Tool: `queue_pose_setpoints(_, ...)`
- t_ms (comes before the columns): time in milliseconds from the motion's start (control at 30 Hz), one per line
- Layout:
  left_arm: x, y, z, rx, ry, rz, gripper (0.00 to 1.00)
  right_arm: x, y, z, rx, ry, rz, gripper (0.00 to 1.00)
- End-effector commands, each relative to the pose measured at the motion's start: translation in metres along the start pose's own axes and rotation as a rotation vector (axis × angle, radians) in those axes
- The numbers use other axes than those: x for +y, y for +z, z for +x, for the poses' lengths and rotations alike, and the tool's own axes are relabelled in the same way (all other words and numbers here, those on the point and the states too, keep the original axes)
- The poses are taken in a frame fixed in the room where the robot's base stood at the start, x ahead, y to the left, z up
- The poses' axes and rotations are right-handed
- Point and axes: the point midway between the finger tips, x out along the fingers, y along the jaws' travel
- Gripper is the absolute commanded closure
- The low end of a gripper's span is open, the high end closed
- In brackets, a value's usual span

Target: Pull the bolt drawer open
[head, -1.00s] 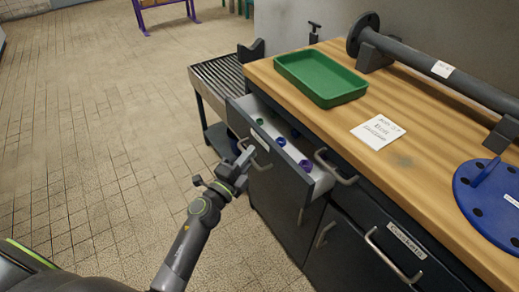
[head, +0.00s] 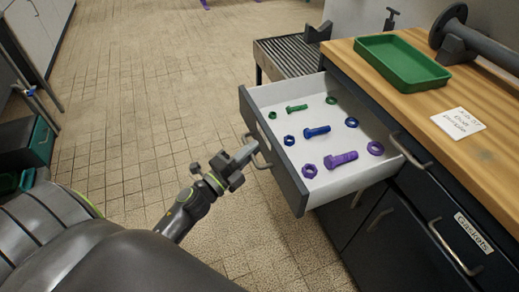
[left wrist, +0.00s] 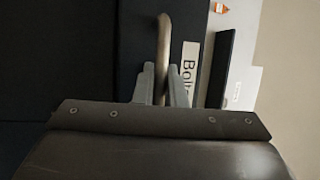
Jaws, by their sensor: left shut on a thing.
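The bolt drawer (head: 290,205) stands far out from the dark bench, its white inside in full view. It holds a green bolt (head: 297,108), a blue bolt (head: 316,131), a purple bolt (head: 341,159) and several nuts and rings. My left gripper (head: 248,153) is at the drawer's front, shut on the bar handle (head: 262,160). In the left wrist view, the handle (left wrist: 164,38) runs between the two fingers (left wrist: 163,88), beside a label (left wrist: 189,62) reading "Bol", partly hidden by a finger. My right gripper is not in view.
The wooden bench top (head: 395,97) carries a green tray (head: 402,62), a paper note (head: 458,122) and a dark flanged pipe (head: 480,45). A gasket drawer (head: 478,235) is below. A roller conveyor (head: 288,58) stands behind. The tiled floor at left is largely clear.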

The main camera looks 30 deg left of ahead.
Motion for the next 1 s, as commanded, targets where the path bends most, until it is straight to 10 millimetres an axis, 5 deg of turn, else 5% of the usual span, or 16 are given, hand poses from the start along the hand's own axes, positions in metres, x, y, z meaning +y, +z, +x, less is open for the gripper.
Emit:
queue_pose_setpoints(433, 0.0006, 0.0017, -0.0042, -0.001, 0.003, 0.000, 1.00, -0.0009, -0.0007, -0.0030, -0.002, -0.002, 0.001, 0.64)
queue_pose_setpoints(467, 0.0007, 0.0017, -0.0042, -0.001, 0.003, 0.000, 0.88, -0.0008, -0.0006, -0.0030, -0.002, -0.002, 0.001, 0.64)
queue_pose_setpoints(533, 0.0006, 0.0017, -0.0041, -0.001, 0.003, 0.000, 0.81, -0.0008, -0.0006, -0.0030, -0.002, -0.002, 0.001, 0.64)
queue_pose_setpoints(1000, 0.0000, 0.0016, -0.0049, 0.000, 0.001, 0.000, 0.81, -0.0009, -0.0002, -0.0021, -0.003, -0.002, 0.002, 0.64)
